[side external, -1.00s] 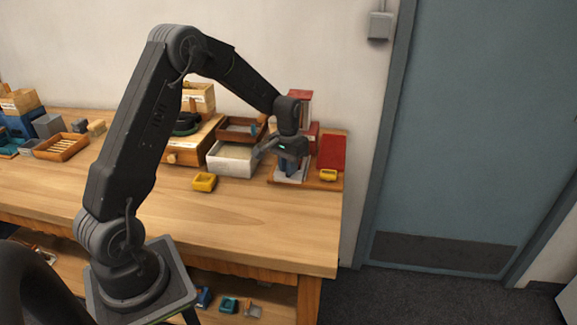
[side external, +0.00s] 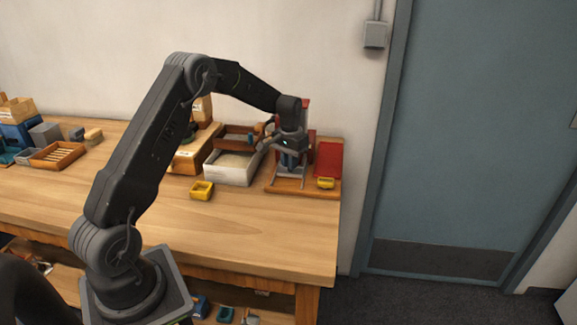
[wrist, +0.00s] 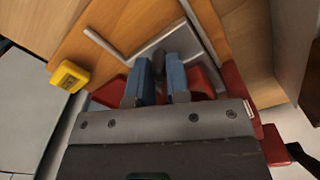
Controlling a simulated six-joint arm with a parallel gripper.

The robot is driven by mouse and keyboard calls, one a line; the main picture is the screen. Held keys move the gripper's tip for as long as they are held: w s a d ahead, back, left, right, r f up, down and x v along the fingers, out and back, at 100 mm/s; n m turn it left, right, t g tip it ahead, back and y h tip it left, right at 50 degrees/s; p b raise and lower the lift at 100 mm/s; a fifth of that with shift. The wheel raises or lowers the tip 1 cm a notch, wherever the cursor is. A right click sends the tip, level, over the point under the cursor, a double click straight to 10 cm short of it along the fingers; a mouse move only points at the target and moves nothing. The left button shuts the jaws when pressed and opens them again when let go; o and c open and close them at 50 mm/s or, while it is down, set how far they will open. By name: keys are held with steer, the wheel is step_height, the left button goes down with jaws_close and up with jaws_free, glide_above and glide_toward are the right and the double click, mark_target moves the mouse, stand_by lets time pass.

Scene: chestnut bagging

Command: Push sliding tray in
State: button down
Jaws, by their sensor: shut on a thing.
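The sliding tray (side external: 284,183) is a grey metal piece low on a wooden baseboard, in front of an upright red stand (side external: 306,116). In the wrist view the grey tray (wrist: 158,42) lies just past the blue fingertips. My gripper (side external: 289,162) points down at the tray, close in front of the red stand. In the wrist view its two blue fingers (wrist: 160,78) are a small gap apart, at the tray's grey part. The gripped part is mostly hidden by the fingers.
A red panel (side external: 329,159) and a yellow block (side external: 326,183) are right of the tray. A white bin (side external: 232,175) stands close on the left. Another yellow block (side external: 202,190) lies in front of the bin. The front of the table is clear.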

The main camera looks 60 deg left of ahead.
steer(key=c, duration=1.1)
jaws_free()
step_height(320, 180, up, 14)
steer(key=shift+f, duration=0.1)
